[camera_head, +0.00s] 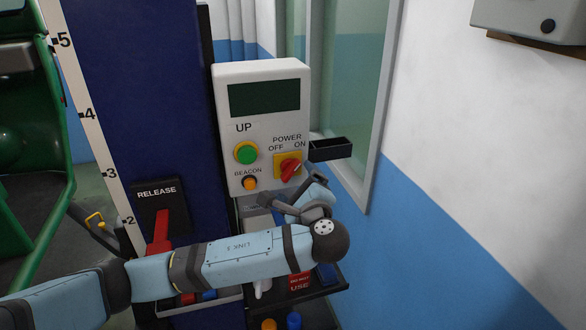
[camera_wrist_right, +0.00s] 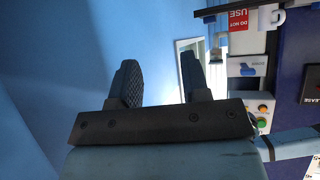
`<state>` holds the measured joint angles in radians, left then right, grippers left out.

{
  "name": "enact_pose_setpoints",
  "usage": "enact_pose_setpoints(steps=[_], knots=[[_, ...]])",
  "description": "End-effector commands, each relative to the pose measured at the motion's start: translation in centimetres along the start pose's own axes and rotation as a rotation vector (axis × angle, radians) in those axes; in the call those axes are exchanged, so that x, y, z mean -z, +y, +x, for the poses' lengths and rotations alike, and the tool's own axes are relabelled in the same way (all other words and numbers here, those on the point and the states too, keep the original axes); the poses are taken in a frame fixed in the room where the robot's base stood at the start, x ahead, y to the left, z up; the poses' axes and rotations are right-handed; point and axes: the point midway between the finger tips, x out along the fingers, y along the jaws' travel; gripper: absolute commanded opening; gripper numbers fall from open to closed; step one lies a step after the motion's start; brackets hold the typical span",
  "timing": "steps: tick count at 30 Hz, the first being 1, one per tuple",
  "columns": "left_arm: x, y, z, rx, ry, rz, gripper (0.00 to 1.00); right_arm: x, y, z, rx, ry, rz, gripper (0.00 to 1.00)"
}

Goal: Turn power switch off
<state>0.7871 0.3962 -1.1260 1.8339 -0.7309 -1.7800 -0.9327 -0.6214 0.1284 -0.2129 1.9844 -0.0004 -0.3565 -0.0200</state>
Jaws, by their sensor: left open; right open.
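The power switch (camera_head: 289,168) is a red rotary knob on a yellow square plate, on the white control panel (camera_head: 262,75). Its handle is tilted, with the upper end leaning right toward the ON label. I cannot tell whether a finger touches the knob.
A green UP button (camera_head: 246,153) and an orange beacon button (camera_head: 250,183) sit left of the switch. A red RELEASE lever (camera_head: 161,228) is on the blue column (camera_head: 150,95). A small black tray (camera_head: 331,149) juts out right of the panel. A wall stands at the right.

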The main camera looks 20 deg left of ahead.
Motion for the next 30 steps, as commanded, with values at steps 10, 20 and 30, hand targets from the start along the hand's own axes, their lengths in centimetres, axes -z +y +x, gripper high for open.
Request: enact_pose_setpoints(steps=[10,20,30], knots=[[-0.1,-0.1,4.5,0.000,0.000,0.000,0.92,0.1,0.1,-0.6,-0.013,-0.017,0.033,0.43],[0.0,0.0,4.8,0.000,0.001,0.000,0.92,-0.1,0.0,-0.3,-0.016,-0.021,0.044,0.43],[0.1,0.0,4.8,0.000,0.001,-0.001,0.42,0.2,0.0,-0.3,-0.013,-0.014,0.037,0.43]])
